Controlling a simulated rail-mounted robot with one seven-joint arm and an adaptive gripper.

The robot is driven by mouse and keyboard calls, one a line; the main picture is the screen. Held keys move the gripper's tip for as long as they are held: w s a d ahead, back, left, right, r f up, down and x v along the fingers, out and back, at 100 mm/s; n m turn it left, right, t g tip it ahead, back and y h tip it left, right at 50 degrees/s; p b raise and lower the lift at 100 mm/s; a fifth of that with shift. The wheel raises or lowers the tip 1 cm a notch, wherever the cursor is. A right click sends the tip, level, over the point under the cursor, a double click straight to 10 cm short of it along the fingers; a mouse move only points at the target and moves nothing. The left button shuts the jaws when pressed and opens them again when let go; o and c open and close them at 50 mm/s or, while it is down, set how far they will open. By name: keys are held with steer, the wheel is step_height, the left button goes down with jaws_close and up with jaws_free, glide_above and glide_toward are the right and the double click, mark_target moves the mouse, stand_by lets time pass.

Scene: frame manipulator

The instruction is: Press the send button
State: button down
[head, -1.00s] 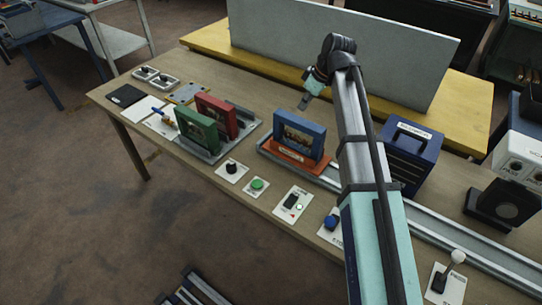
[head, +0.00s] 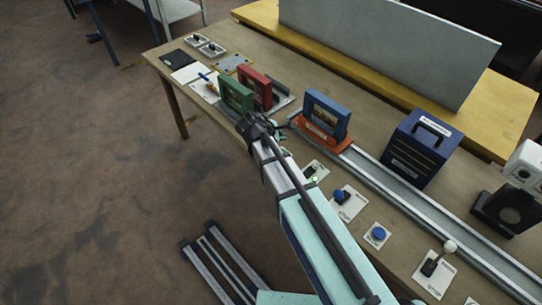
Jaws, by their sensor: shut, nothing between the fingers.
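My gripper (head: 283,151) is mostly hidden behind my own wrist and forearm, at the front of the bench near the row of controls. It is shut and empty; its fingertips are not clearly visible. A round blue button (head: 377,233) on a white plate stands at the front edge, right of my arm. A blue knob-like control (head: 339,195) on another plate is nearer my arm. The small labels cannot be read, so I cannot tell which control is marked send. The green button and black knob are hidden behind my arm.
A switch plate with a green light (head: 314,172) lies beside my forearm. A white-knobbed lever (head: 440,261) stands at the right. A blue frame (head: 327,114) sits on an orange carrier on the rail (head: 418,212). Green (head: 236,94) and red (head: 255,87) frames stand left.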

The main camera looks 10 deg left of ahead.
steer(key=shift+w+r+n+t, duration=0.3)
steer(key=shift+w+r+t, duration=0.2)
steer(key=shift+w+r, duration=0.1)
steer(key=shift+f, duration=0.2)
steer(key=shift+f+b, duration=2.65)
steer(key=shift+f, duration=1.6)
steer(key=shift+f, duration=0.1)
steer(key=shift+f, duration=0.3)
